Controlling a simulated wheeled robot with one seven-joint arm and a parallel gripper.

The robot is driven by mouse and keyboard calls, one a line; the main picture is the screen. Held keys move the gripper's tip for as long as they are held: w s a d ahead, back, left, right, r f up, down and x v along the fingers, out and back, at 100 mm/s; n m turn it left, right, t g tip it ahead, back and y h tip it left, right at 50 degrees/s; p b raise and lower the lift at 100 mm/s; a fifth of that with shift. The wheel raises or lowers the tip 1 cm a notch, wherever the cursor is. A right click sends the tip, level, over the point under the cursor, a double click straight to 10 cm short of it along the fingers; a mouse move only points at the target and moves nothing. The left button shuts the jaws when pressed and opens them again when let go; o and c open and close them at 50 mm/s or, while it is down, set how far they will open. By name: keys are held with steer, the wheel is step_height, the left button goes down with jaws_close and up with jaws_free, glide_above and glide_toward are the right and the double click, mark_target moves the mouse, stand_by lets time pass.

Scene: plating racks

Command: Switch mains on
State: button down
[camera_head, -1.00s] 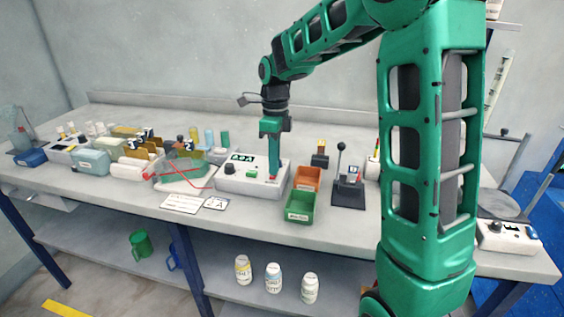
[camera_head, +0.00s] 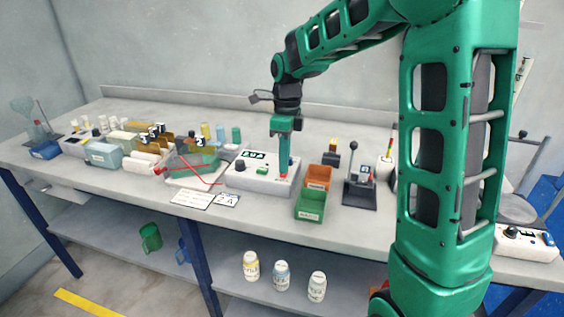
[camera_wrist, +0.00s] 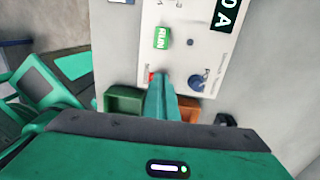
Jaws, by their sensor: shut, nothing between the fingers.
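The white power supply box (camera_head: 262,186) stands on the bench, with a dark display reading amps, a black knob and a green button. In the wrist view the box (camera_wrist: 172,18) shows a green RUN button (camera_wrist: 162,38), a blue-grey knob (camera_wrist: 198,80) and a small red part (camera_wrist: 151,76), perhaps the mains switch. My gripper (camera_head: 284,176) is shut and empty, pointing down at the right end of the box. In the wrist view its fingertips (camera_wrist: 166,80) are right beside the red part and partly hide it. Contact and the switch's position cannot be told.
A green bin (camera_head: 310,206) and an orange bin (camera_head: 318,177) stand just right of the box. A lever stand (camera_head: 359,190) is farther right. A red cable (camera_head: 205,176) and printed cards (camera_head: 191,199) lie to the left. Bottles (camera_head: 281,275) stand on the lower shelf.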

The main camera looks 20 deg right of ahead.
steer(key=r, duration=0.4)
steer(key=shift+w+d, duration=0.3)
step_height(320, 180, up, 10)
steer(key=shift+w+d, duration=0.3)
steer(key=shift+w, duration=0.1)
steer(key=shift+f, duration=0.15)
